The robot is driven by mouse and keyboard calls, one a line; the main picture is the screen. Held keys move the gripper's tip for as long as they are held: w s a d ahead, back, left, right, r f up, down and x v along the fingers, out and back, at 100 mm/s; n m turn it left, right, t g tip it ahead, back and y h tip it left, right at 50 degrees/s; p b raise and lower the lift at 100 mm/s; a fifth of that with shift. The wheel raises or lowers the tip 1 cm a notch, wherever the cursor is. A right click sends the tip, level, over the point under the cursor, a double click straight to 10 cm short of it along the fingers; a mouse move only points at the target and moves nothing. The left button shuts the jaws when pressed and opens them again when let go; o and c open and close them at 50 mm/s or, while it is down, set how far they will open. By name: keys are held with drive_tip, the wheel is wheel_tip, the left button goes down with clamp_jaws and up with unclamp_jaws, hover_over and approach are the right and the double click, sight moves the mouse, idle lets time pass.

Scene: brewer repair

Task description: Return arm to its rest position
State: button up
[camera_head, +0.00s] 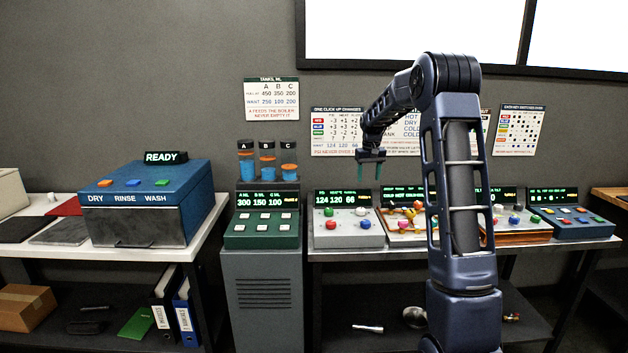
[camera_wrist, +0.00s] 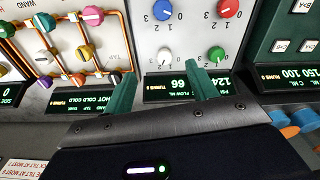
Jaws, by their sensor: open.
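My gripper (camera_head: 371,165) hangs from my raised, bent arm in the head view, fingers pointing down. It is above the back of the bench, over the grey panel (camera_head: 345,232) with green, red, white and blue knobs. In the wrist view the two green fingers of my gripper (camera_wrist: 158,92) are spread apart with nothing between them. The grey panel also shows there (camera_wrist: 190,38), upside down, beyond the fingertips. The gripper appears apart from the panels.
A green button panel (camera_head: 262,232) stands left of the grey one. A pipework panel (camera_head: 400,238) is to its right, partly behind my arm. A blue panel (camera_head: 572,225) is at the far right. A blue washer box (camera_head: 146,195) reading READY sits on the left table.

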drive_tip(key=s+d+r+m+t, duration=0.1)
drive_tip(key=s+r, duration=0.4)
drive_tip(key=s, duration=0.8)
drive_tip(key=s+d+r+t, duration=0.1)
drive_tip(key=s+r, duration=0.5)
drive_tip(key=s, duration=0.7)
drive_tip(key=s+f+t, duration=0.1)
drive_tip(key=s+f, duration=0.2)
drive_tip(key=s, duration=0.8)
drive_tip(key=s+d+f+m+t, duration=0.1)
drive_tip(key=s+f, duration=0.2)
drive_tip(key=s, duration=0.8)
drive_tip(key=shift+s+d, duration=0.3)
